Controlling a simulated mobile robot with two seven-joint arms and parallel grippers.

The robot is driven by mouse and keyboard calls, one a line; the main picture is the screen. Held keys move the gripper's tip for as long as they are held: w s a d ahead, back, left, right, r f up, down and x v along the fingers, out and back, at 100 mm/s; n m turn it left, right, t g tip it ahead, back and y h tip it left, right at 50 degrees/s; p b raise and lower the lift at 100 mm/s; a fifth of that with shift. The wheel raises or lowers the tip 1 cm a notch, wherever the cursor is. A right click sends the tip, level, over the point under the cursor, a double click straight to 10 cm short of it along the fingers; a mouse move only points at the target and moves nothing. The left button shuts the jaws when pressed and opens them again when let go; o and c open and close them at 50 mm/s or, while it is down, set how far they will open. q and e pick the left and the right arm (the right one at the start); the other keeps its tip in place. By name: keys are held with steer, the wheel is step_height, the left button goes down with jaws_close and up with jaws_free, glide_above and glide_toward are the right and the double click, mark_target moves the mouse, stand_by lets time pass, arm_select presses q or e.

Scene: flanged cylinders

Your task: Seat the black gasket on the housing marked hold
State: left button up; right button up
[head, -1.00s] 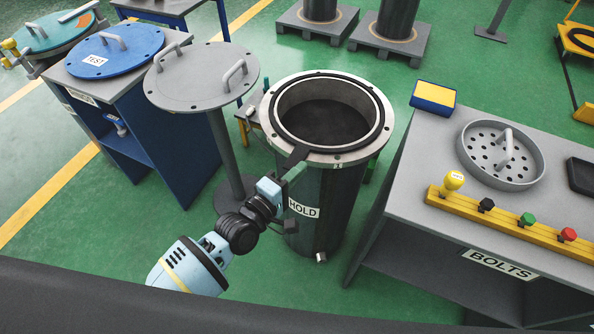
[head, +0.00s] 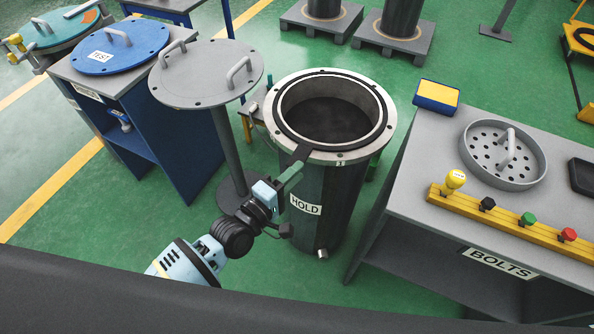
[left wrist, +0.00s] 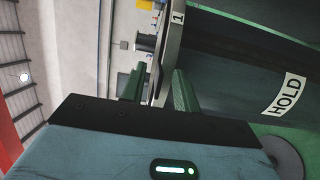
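The housing marked HOLD (head: 335,195) is a dark upright cylinder with a pale bolt-holed flange, in the middle of the head view. The black gasket (head: 302,154) lies around its opening on the flange, and its flat tab sticks out over the front-left rim. I cannot tell whether it sits fully flat all round. My left gripper (head: 292,176) is just outside that rim, below the tab. In the left wrist view its green fingers (left wrist: 158,85) stand apart with nothing clearly held between them; the flange edge and HOLD label show beyond. My right gripper is not in view.
A grey lid (head: 207,75) on a stand is left of the housing, and a blue TEST lid (head: 120,48) lies on a blue cabinet. The grey BOLTS bench (head: 430,170) at right carries a perforated pan (head: 502,155) and coloured knobs. Green floor lies between.

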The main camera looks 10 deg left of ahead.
arm_select(q)
steer(key=v, duration=0.4)
steer(key=shift+s+a+p, duration=0.2)
steer(key=shift+s+p, duration=0.15)
steer(key=shift+p, duration=0.05)
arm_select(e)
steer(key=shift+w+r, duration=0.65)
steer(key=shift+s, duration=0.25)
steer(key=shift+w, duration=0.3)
arm_select(q)
steer(key=s+a+f+m+g+y+p, duration=0.1)
steer(key=s+a+f+m+g+y, duration=0.1)
steer(key=s, duration=0.7)
steer(key=s+a+f+m+g+y+p, duration=0.2)
steer(key=s+a+f+m+y, duration=0.1)
steer(key=s+m, duration=0.4)
steer(key=s+a+f+m+g+y+p, duration=0.2)
steer(key=s+a+f+m+y, duration=0.1)
steer(key=s, duration=1)
steer(key=a+f+m, duration=0.1)
steer(key=a+f, duration=0.1)
steer(key=a, duration=0.1)
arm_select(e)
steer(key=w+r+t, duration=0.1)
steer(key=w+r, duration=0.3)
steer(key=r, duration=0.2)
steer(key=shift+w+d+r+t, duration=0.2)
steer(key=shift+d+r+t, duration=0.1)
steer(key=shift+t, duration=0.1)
